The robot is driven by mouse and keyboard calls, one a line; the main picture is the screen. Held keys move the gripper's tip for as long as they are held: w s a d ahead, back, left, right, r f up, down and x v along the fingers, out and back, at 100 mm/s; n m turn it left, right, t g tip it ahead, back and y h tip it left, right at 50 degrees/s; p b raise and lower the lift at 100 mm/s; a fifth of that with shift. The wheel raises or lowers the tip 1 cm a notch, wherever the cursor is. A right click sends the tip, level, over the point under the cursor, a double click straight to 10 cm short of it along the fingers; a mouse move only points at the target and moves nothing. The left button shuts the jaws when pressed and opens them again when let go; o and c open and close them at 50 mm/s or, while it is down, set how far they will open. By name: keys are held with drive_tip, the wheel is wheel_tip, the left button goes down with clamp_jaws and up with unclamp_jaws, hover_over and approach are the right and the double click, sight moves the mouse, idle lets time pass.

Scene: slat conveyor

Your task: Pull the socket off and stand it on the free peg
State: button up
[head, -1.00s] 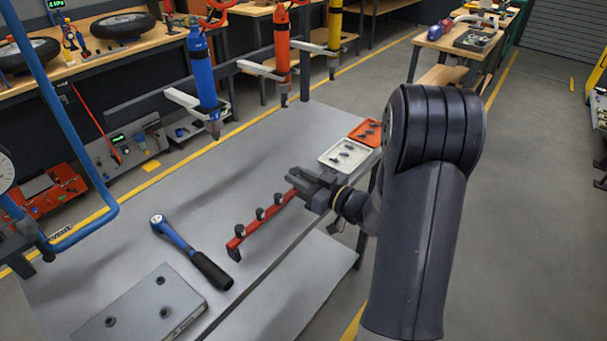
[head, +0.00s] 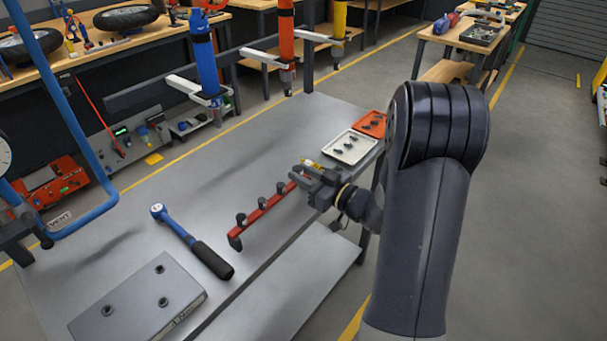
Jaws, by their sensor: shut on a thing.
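My gripper (head: 306,175) is shut at the far right end of the red rail (head: 262,209) on the grey table. What it grips is mostly hidden by the fingers and the wrist; I take it to be the socket. A small yellow and pale piece (head: 312,165) shows just behind the fingers; I cannot tell what it is. Dark sockets stand on the rail, at its near end (head: 241,219), its middle (head: 262,203) and further along (head: 281,188). The rail's far end is covered by my gripper, so I cannot see a bare peg.
A wrench (head: 191,241) with a black grip lies left of the rail. A grey block (head: 138,312) with holes is at the front left. A white tray (head: 334,153) and an orange tray (head: 367,128) hold small dark parts behind my gripper. Coloured tools hang above the table.

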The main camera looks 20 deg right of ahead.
drive_tip(key=shift+f+b, duration=0.4)
drive_tip(key=o, duration=1)
drive_tip(key=shift+c, duration=0.2)
drive_tip(key=shift+s, duration=0.1)
drive_tip(key=b+v, duration=0.1)
drive_tip(key=v, duration=0.9)
drive_tip(key=shift+s+d, duration=0.2)
drive_tip(key=shift+s, duration=0.05)
drive_tip(key=shift+w, duration=0.1)
